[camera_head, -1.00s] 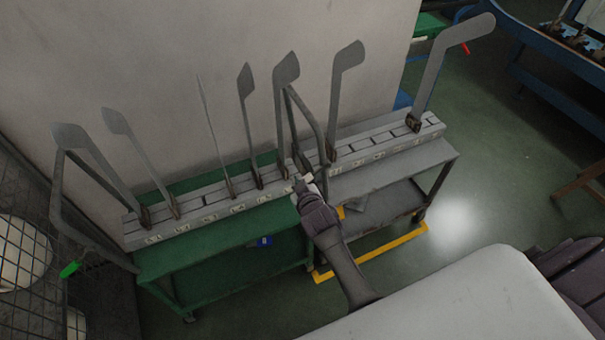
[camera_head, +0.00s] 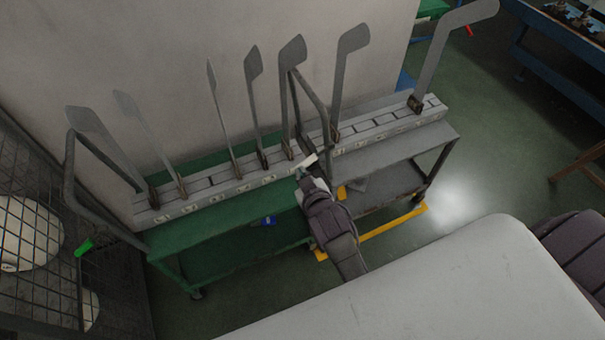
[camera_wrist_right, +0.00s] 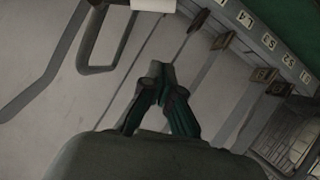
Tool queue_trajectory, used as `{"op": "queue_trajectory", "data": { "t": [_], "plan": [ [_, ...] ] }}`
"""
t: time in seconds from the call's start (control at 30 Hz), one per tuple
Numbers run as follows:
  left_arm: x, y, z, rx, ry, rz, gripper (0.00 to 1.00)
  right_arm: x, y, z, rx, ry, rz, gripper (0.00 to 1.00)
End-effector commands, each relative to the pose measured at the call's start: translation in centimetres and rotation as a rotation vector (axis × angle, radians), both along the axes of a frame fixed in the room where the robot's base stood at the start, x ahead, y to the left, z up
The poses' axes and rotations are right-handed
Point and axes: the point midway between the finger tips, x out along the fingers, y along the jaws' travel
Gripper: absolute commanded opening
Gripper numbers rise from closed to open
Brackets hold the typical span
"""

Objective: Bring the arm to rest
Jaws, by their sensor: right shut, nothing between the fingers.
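My right gripper (camera_head: 306,172) is in front of the middle of the rack, with its arm coming up from below. In the right wrist view its two fingers (camera_wrist_right: 161,72) meet at the tips, with nothing between them. Flat grey sock boards (camera_head: 292,52) stand upright or leaning along a long pale labelled rail (camera_head: 215,188). No sock shows on them. A small white piece (camera_head: 307,160) shows right by the gripper's tip; I cannot tell whether they touch. My left gripper is not in view.
The rail rests on a green cart (camera_head: 225,215) and a grey cart (camera_head: 385,160) beside a pale wall. Bent metal tubes (camera_head: 70,180) rise by the rail. A wire mesh cage (camera_head: 40,235) stands at left. Open green floor (camera_head: 490,165) lies at right.

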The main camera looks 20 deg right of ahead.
Motion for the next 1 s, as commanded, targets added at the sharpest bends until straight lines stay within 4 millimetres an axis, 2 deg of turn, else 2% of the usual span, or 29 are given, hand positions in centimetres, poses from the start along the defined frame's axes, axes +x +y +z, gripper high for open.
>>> {"op": "queue_trajectory", "data": {
  "t": [0.37, 0.47, 0.57, 0.67, 0.7, 0.8, 0.87, 0.9, 0.97, 1.0],
  "plan": [
    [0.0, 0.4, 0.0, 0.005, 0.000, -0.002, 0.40, 0.0, 0.0, 0.0, 0.000, 0.000, 0.000, 0.00],
    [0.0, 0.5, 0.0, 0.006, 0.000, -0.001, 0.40, -0.2, 0.3, -1.3, 0.004, 0.022, 0.008, 0.00],
    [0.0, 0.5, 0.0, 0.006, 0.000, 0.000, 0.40, -1.3, 1.0, -5.0, 0.017, 0.088, 0.032, 0.00],
    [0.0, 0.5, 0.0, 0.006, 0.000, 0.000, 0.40, -3.7, 2.0, -11.0, 0.039, 0.200, 0.064, 0.00],
    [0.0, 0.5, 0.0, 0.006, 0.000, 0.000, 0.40, -5.1, 2.4, -13.8, 0.049, 0.252, 0.077, 0.00],
    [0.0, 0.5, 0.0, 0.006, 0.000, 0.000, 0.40, -9.4, 2.8, -20.3, 0.074, 0.384, 0.099, 0.00],
    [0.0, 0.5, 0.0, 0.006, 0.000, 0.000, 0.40, -12.4, 2.9, -23.8, 0.087, 0.464, 0.107, 0.00],
    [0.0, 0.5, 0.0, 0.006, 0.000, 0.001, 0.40, -14.5, 2.8, -26.0, 0.093, 0.516, 0.110, 0.00],
    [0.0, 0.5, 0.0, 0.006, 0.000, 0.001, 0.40, -17.9, 2.4, -29.1, 0.104, 0.593, 0.109, 0.00],
    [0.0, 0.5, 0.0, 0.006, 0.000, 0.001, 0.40, -20.4, 2.0, -31.0, 0.109, 0.646, 0.106, 0.00]
  ]
}}
